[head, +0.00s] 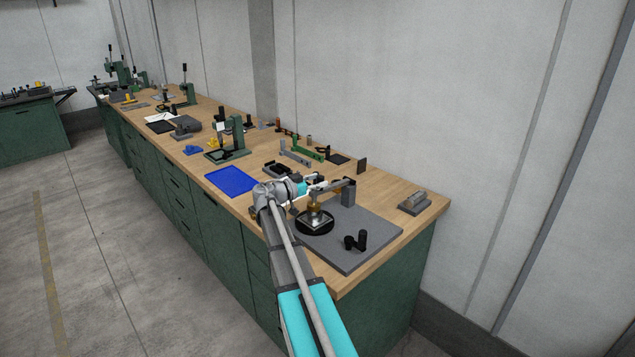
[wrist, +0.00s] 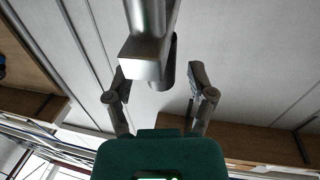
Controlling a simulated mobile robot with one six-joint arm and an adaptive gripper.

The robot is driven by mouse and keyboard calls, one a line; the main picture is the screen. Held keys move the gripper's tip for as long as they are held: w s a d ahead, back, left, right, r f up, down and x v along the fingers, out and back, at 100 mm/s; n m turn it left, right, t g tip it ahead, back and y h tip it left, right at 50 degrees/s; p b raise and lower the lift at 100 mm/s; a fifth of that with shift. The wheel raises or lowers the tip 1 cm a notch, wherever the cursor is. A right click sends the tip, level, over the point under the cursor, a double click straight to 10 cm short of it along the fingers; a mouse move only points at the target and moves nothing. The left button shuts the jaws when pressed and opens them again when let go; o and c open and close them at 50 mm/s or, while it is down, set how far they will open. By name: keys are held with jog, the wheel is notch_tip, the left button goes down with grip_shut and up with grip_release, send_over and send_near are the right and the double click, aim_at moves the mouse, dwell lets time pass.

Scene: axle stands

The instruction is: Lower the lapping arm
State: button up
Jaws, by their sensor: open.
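The lapping arm (head: 332,186) is a light bar beside the grey upright post (head: 348,194), raised above the round black lapping plate (head: 314,223), which has a bright square piece at its centre. My gripper (head: 304,187) is by the left end of the arm; its fingers are too small there to make out. In the wrist view my gripper (wrist: 158,88) is open, its two fingers apart. A grey metal bar with a blocky end (wrist: 146,62) reaches down from the top between them, seemingly the lapping arm. I cannot tell whether a finger touches it.
The lapping station stands on a grey base slab (head: 360,232) with small black cylinders (head: 356,241) at its front. A blue tray (head: 230,180) lies to the left. Green presses and loose parts fill the bench (head: 420,190) further back. A grey block (head: 414,202) sits near the right end.

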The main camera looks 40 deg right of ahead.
jog(key=shift+d, duration=0.5)
jog(key=shift+c, duration=0.2)
grip_shut()
